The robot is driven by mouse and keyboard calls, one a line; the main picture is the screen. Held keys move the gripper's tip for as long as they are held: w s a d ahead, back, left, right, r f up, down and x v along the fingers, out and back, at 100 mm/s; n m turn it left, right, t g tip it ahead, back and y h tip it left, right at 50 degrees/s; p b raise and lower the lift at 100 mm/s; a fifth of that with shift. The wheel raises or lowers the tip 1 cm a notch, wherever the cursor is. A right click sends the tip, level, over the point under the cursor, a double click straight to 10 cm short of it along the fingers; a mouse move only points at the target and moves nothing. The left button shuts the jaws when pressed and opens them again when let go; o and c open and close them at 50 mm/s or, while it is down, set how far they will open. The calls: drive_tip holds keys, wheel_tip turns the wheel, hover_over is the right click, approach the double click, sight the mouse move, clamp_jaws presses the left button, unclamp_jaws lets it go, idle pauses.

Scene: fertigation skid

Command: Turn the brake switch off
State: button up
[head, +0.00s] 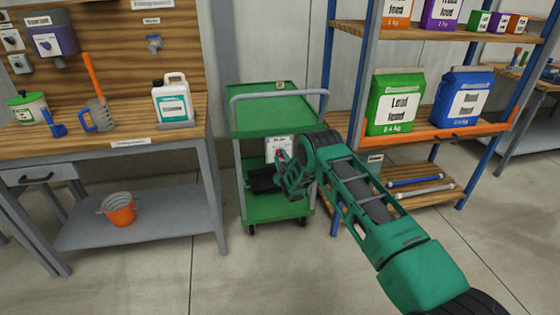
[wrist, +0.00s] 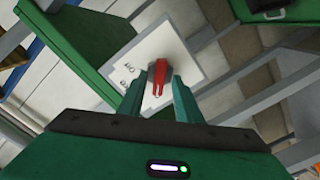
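The brake switch is a red handle (wrist: 158,78) on a white plate (wrist: 128,62) with small dark markings, too small to read. In the head view the white plate (head: 279,144) sits on the green cart, partly hidden behind my gripper (head: 284,166). A small red part (head: 281,154) shows there by the fingertips. In the wrist view my gripper (wrist: 160,88) points at the plate. Its two green fingers stand apart, one on each side of the red handle, with narrow gaps visible. Whether the fingers touch the handle is hard to tell.
The green cart (head: 265,122) has a grey push handle (head: 280,95) above the plate. A workbench (head: 125,150) stands to the left and a blue-posted shelf (head: 440,130) with bags to the right. Free floor lies in front.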

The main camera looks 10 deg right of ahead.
drive_tip(key=shift+c, duration=0.5)
clamp_jaws()
drive_tip(key=shift+a, duration=0.1)
